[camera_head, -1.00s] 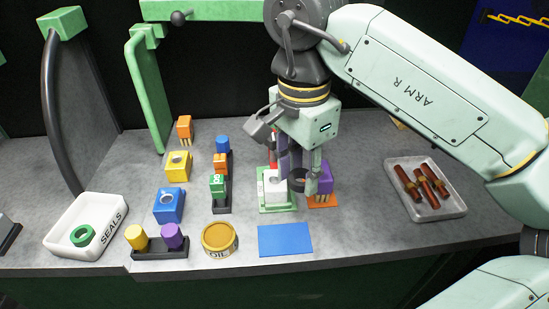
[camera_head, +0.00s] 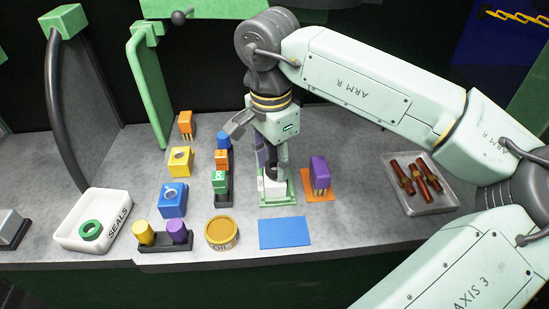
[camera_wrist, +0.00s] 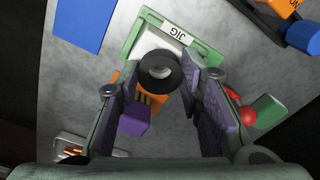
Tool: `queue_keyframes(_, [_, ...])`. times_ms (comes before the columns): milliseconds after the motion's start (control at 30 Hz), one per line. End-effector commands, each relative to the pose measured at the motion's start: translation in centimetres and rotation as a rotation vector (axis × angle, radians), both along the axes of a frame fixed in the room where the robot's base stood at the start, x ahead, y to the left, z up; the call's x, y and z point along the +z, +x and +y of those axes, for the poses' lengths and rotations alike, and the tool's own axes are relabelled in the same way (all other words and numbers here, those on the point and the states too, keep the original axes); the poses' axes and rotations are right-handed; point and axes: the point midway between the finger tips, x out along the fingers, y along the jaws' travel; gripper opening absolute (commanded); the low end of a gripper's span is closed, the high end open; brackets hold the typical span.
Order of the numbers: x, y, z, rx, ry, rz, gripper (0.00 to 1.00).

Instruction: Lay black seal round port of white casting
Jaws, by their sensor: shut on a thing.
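My gripper (camera_head: 271,166) points down over the white casting (camera_head: 272,188), which sits on the green jig (camera_head: 279,203). Its purple-padded fingers are shut on the black seal (camera_wrist: 159,71), a ring held flat between the fingertips in the wrist view. The seal (camera_head: 271,174) is at the top of the casting in the head view.
A purple block on an orange plate (camera_head: 319,198) stands close right of the jig. Orange and green blocks in a black rack (camera_head: 221,199) stand close left. A blue mat (camera_head: 286,233) and oil tin (camera_head: 221,233) lie in front. The seals tray (camera_head: 75,240) holds a green ring.

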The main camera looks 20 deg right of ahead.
Motion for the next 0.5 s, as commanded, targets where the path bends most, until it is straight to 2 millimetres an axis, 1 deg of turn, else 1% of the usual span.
queue_keyframes(367, [-1.19, -0.01, 0.00, 0.000, 0.000, 0.001, 0.23])
queue_keyframes(400, [-0.97, -0.01, 0.00, 0.000, 0.000, 0.001, 0.36])
queue_keyframes(500, [-0.95, -0.02, -0.01, 0.000, 0.000, 0.001, 0.43])
